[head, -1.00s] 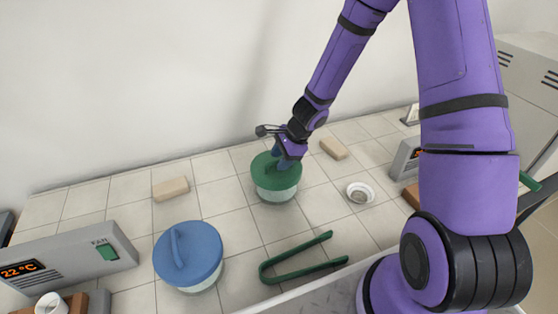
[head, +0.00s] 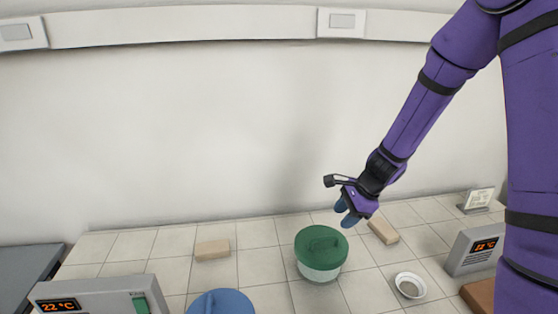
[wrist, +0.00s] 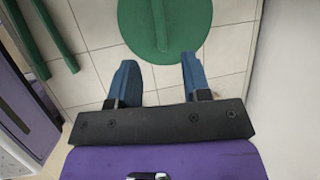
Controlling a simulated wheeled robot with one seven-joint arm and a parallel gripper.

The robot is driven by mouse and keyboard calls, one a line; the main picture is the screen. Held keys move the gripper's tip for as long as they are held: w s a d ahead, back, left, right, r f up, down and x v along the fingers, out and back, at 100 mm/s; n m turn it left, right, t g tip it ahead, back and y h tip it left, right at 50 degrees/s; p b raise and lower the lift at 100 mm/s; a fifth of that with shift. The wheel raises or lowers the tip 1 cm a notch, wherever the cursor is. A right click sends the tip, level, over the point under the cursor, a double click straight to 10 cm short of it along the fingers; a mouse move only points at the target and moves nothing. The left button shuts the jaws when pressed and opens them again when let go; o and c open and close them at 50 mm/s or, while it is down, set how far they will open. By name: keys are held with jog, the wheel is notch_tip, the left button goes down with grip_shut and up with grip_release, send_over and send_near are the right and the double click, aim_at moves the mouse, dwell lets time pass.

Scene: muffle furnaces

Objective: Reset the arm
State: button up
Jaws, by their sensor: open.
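My purple arm reaches in from the right in the head view. My gripper (head: 346,213) has blue fingers and hangs above and just behind the green-lidded jar (head: 321,250), clear of its lid. In the wrist view the two fingers (wrist: 156,75) are spread apart with nothing between them. The green lid (wrist: 165,25) with its bar handle lies ahead of the fingertips. The jar stands upright on the tiled bench with its lid on.
A blue-lidded jar (head: 221,302) is at the bottom edge. Two tan blocks (head: 212,250) (head: 383,230) and a small white dish (head: 410,286) lie on the tiles. Furnace units reading 22 °C (head: 100,298) (head: 476,248) flank them. Green tongs (wrist: 50,35) show in the wrist view.

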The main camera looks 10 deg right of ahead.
jog(key=s+a+r+n+t+h, duration=0.1)
jog(key=s+r+n, duration=0.4)
jog(key=r, duration=0.4)
jog(key=s+r+n, duration=0.5)
jog(key=s+r, duration=0.1)
jog(key=r, duration=0.4)
jog(key=s+d+r+n+t+h, duration=0.1)
jog(key=s+d+r+n, duration=0.1)
jog(key=s, duration=0.5)
jog(key=s+d+r+n+t+h, duration=0.1)
jog(key=s+r+n+h, duration=0.1)
jog(key=s+r+n, duration=0.3)
jog(key=shift+s+d+r, duration=0.35)
jog(key=shift+s+r, duration=0.45)
jog(key=shift+s, duration=0.65)
